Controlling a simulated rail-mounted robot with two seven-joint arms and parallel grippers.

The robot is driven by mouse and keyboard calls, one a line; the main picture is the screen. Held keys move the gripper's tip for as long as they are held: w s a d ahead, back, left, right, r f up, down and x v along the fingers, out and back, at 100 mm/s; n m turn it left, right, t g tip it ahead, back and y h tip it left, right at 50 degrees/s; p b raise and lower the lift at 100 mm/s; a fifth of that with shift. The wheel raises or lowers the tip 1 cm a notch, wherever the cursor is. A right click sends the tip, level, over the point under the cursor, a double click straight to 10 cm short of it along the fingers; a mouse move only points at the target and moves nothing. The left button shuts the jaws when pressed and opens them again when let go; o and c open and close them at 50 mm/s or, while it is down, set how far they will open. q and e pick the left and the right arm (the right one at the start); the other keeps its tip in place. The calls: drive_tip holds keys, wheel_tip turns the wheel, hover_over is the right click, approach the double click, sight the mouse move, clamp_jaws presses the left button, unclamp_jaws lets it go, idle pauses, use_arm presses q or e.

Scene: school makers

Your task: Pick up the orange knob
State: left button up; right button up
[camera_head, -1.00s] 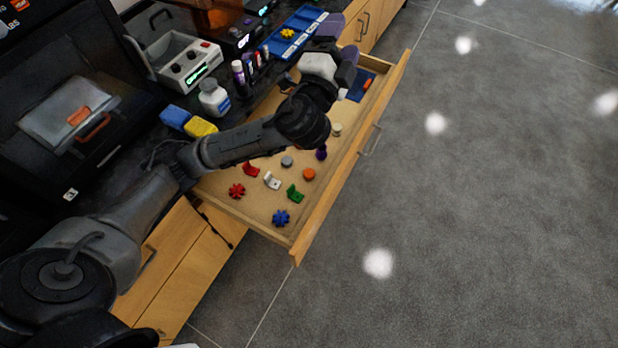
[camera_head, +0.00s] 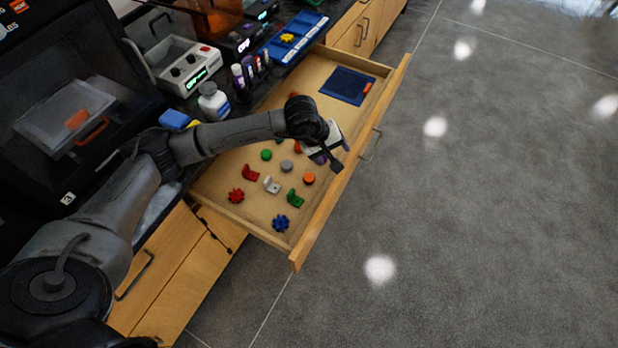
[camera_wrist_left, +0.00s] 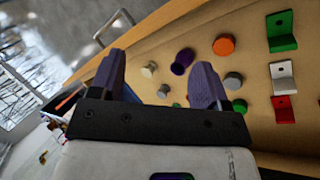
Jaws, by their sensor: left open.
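The orange knob (camera_head: 309,178) is a small round piece lying on the floor of the open wooden drawer (camera_head: 222,208). It also shows in the left wrist view (camera_wrist_left: 224,46), at the upper right, beyond the right-hand finger. My left gripper (camera_head: 328,162) is over the drawer near its front wall, just behind and to the right of the knob. In the left wrist view my left gripper (camera_wrist_left: 160,76) has its two purple fingers apart, with nothing held between them. My right gripper is not in view.
Close to the knob lie a green bracket (camera_head: 294,198), a white bracket (camera_head: 272,184), a grey knob (camera_head: 286,166) and a purple knob (camera_wrist_left: 183,61). A blue gear (camera_head: 281,222) lies near the drawer's front corner. A blue mat (camera_head: 346,86) lies at the far end.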

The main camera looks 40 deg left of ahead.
use_arm(q)
drive_tip(key=s+a+f+m+g+y, duration=0.2)
drive_tip(key=s+a+m+g+y, duration=0.1)
drive_tip(key=s+a+m, duration=0.15)
drive_tip(key=m+b, duration=0.2)
hover_over(309, 177)
drive_tip(key=shift+y, duration=0.3)
drive_tip(key=f, duration=0.8)
drive_tip(key=shift+s+f, duration=0.1)
drive_tip(key=shift+s, duration=0.25)
drive_tip(key=shift+w+f+b, duration=0.2)
drive_tip(key=shift+f+b, duration=0.5)
drive_tip(key=shift+f, duration=0.6)
drive_tip(key=shift+w+f+b, duration=0.15)
drive_tip(key=shift+f+b, duration=0.55)
drive_tip(key=shift+f, duration=0.6)
drive_tip(key=shift+c, duration=0.4)
drive_tip(key=shift+c, duration=0.7)
drive_tip(key=c, duration=0.8)
